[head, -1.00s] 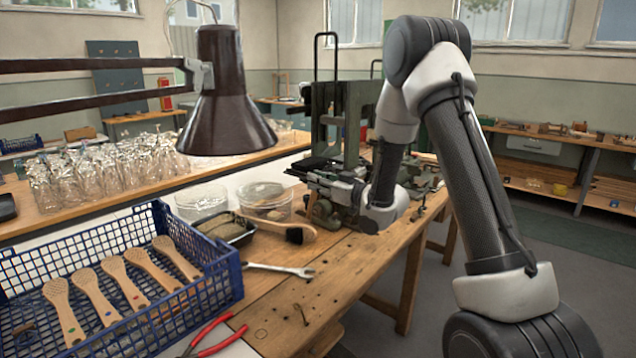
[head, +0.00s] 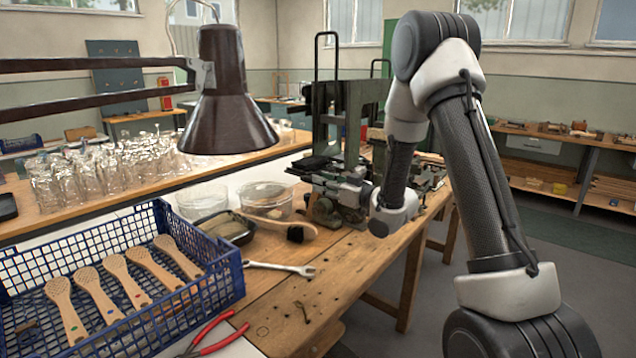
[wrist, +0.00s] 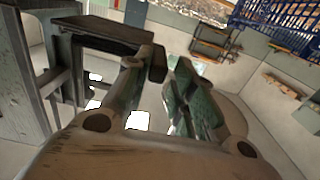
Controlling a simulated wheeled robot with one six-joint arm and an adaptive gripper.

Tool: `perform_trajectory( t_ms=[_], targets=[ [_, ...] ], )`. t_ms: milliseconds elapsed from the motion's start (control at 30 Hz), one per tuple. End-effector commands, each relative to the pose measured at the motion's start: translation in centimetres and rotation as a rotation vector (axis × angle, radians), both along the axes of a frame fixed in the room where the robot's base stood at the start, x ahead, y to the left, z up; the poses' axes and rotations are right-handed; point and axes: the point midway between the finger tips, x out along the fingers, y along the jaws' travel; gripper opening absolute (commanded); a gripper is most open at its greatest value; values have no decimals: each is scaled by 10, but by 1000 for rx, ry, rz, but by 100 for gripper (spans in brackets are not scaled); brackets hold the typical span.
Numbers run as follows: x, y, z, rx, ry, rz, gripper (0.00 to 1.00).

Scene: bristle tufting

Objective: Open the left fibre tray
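My gripper (wrist: 170,66) points left at the tufting machine (head: 338,120) on the wooden bench. In the wrist view its two fingers stand apart with nothing between them. In the head view the fingers are small and dark against the machine, so contact is hard to judge. A dark flat box-like part (wrist: 110,36) of the machine lies just left of the fingers in the wrist view. A black part (head: 318,163) sits at the machine's left side in the head view. I cannot tell for sure which part is the left fibre tray.
Two clear round tubs (head: 266,198), a black dish (head: 228,228), a brush (head: 290,231) and a wrench (head: 280,267) lie left of the machine. A blue crate (head: 222,275) holds several brush handles. Red pliers (head: 212,338) lie in front. A lamp (head: 225,105) hangs above.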

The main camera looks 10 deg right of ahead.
Motion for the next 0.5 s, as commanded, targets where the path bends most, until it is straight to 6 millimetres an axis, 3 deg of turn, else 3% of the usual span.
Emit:
perform_trajectory(
  t_ms=[300, 500],
  targets=[
    [-56, -42, 0, -1, 1, -4, 25],
    [-74, -53, 0, 0, 0, 0, 25]
  ],
)
